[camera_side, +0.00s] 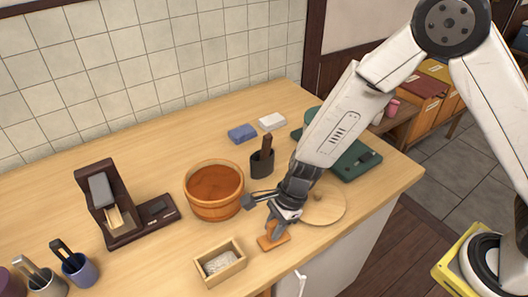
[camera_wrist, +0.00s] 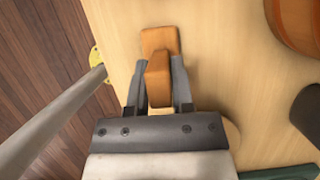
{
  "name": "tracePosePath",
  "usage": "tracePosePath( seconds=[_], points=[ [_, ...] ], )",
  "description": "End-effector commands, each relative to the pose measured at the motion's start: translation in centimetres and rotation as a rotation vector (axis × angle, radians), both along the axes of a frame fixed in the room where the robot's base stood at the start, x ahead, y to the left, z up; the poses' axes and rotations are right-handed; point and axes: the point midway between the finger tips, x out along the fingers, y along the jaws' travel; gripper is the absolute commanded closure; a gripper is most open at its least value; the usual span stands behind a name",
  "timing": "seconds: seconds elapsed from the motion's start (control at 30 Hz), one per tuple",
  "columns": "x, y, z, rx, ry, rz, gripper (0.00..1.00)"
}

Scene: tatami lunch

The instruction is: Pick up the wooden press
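The wooden press (camera_side: 270,243) is a small orange-brown block with an upright handle. It stands on the pale wooden counter near the front edge. In the wrist view its flat base (camera_wrist: 160,37) lies beyond the fingertips and its handle (camera_wrist: 158,75) rises between the fingers. My gripper (camera_side: 276,226) points down at the press from above. In the wrist view the two grey fingers of my gripper (camera_wrist: 159,75) flank the handle closely, with no clear gap on either side. I cannot tell whether they press on it. The lower handle is hidden in the side view.
A round wooden tub (camera_side: 214,208), a small wooden box (camera_side: 236,272) and a dark cup (camera_side: 257,171) stand close to my gripper. A round wooden board (camera_side: 328,204) lies just right of it. A dark slicer-like stand (camera_side: 105,195) is at left.

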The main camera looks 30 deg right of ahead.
Motion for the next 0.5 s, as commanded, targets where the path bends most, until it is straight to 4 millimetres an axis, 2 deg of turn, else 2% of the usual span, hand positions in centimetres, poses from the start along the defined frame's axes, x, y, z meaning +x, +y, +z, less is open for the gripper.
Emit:
tracePosePath(
  seconds=[0.03,0.07,0.1,0.5],
  points=[
    [0.0,0.0,0.01,0.0,0.0,0.0,0.9],
    [0.0,0.0,0.01,0.0,0.0,0.0,0.99],
    [0.0,0.0,0.01,0.0,0.0,0.0,1.0],
    [0.02,0.01,0.16,0.001,-0.001,0.0,1.0]
  ],
)
